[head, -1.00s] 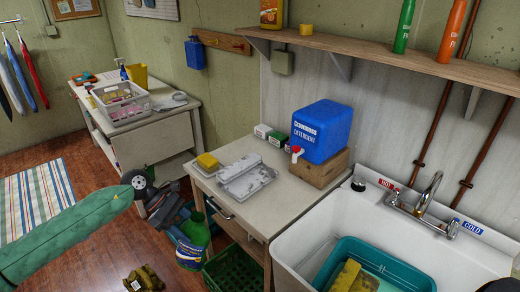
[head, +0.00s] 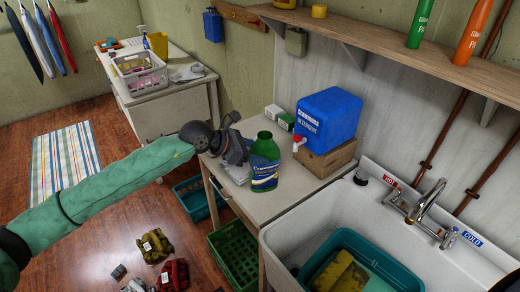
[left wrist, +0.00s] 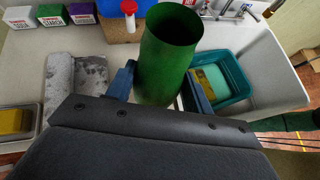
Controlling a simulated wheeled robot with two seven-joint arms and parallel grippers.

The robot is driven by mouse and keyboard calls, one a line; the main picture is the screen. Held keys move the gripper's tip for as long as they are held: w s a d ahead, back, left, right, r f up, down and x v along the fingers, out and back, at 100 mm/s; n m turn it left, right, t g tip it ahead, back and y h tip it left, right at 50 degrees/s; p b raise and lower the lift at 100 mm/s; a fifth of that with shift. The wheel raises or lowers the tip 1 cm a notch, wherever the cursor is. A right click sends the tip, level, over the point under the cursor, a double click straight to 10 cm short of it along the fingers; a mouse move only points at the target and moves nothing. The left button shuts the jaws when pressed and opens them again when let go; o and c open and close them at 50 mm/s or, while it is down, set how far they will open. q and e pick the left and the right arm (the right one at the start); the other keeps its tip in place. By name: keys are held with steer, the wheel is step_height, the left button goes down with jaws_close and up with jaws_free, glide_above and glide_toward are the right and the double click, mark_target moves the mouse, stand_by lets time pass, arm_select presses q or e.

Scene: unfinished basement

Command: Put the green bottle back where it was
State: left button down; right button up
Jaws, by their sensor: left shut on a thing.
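The green bottle (head: 265,150) is open-topped and upright, with a blue and yellow label. It shows over the front part of the worktable (head: 290,193); I cannot tell whether its base touches the top. My left gripper (head: 250,158) is shut on the bottle, coming from the left. In the left wrist view the green bottle (left wrist: 168,50) stands between the two blue fingers (left wrist: 160,92), with its open rim toward me. My right gripper is not in view.
The sink (head: 400,217) is to the right. A green crate (head: 235,250) and teal crate (head: 198,198) are below. Several clutter items, including a red one (head: 174,275), lie on the floor.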

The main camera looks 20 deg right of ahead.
mark_target(257, 170)
arm_select(q)
steer(key=shift+d+f, duration=0.15)
steer(key=shift+f, duration=3.1)
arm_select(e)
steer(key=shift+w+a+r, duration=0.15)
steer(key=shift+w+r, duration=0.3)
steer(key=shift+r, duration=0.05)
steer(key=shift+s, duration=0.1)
arm_select(q)
steer(key=shift+b, duration=0.3)
steer(key=shift+f, duration=0.1)
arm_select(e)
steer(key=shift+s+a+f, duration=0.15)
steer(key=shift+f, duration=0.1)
arm_select(q)
steer(key=shift+f+b, duration=0.4)
steer(key=shift+b, duration=0.05)
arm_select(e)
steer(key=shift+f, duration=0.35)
arm_select(q)
steer(key=c, duration=0.5)
jaws_free()
